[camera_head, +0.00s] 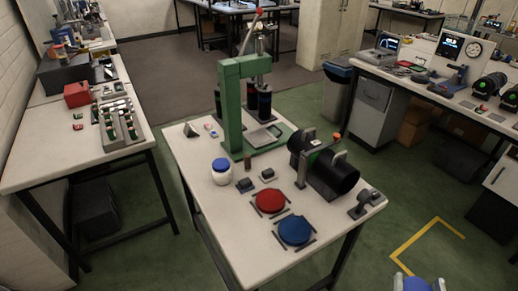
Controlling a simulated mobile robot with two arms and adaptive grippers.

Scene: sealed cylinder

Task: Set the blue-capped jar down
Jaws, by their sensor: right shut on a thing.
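A white jar with a blue cap (221,172) stands upright on the white table (190,160), left of the green press. No gripper is near it. My right gripper (418,284) shows only in part at the bottom right edge, over the green floor and clear of the table. It is shut on a blue thing (416,285) between its pale fingers. The lower part of that thing is cut off, so I cannot tell whether it is a jar's cap. My left gripper is not in view.
The green press (231,105) stands at the table's back. A black cylinder (333,172) lies in a holder on the right. A red disc (270,201) and a blue disc (295,230) lie near the front. Small blocks sit beside the jar. The table's left front is bare.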

